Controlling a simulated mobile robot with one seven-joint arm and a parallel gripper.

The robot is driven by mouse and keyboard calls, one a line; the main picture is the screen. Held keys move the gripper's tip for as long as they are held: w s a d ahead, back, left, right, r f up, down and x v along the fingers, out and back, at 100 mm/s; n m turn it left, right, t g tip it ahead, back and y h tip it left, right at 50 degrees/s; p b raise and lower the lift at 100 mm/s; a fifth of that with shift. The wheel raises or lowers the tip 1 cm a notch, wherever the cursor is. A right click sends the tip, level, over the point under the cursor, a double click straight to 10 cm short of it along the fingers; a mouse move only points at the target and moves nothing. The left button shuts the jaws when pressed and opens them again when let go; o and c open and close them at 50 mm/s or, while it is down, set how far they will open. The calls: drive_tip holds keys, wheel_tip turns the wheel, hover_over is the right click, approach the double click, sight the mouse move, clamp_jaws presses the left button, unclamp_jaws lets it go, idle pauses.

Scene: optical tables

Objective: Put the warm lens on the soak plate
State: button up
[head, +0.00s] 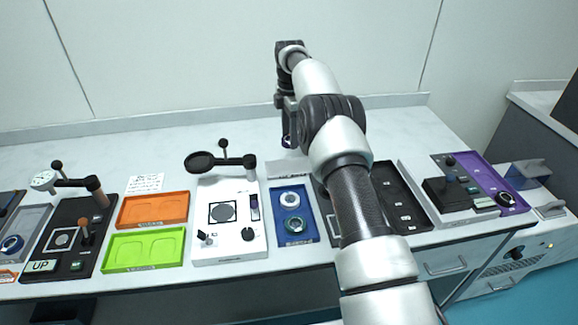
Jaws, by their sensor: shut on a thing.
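My gripper (287,132) is above the back of the table, right of the white station's lever. It is shut on a small, dark blue-rimmed thing (287,142), which looks like a lens seen edge-on; my arm partly hides it. I cannot tell from its look whether it is warm. Two ringed lenses, one pale (289,198) and one blue (293,225), lie in a blue tray (273,216). No readable label marks the soak plate.
Orange (153,208) and green (143,250) trays look empty. A black tray (398,198) and a purple tray (495,182) with a dark ring (505,199) are at right. The table's back strip is mostly clear.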

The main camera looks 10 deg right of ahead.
sight(290, 166)
wheel_tip(290, 166, down, 9)
drive_tip(key=shift+s+f+b, duration=0.1)
drive_tip(key=shift+b, duration=0.45)
drive_tip(key=shift+f, duration=0.2)
drive_tip(key=o, duration=1.1)
drive_tip(key=shift+r, duration=0.1)
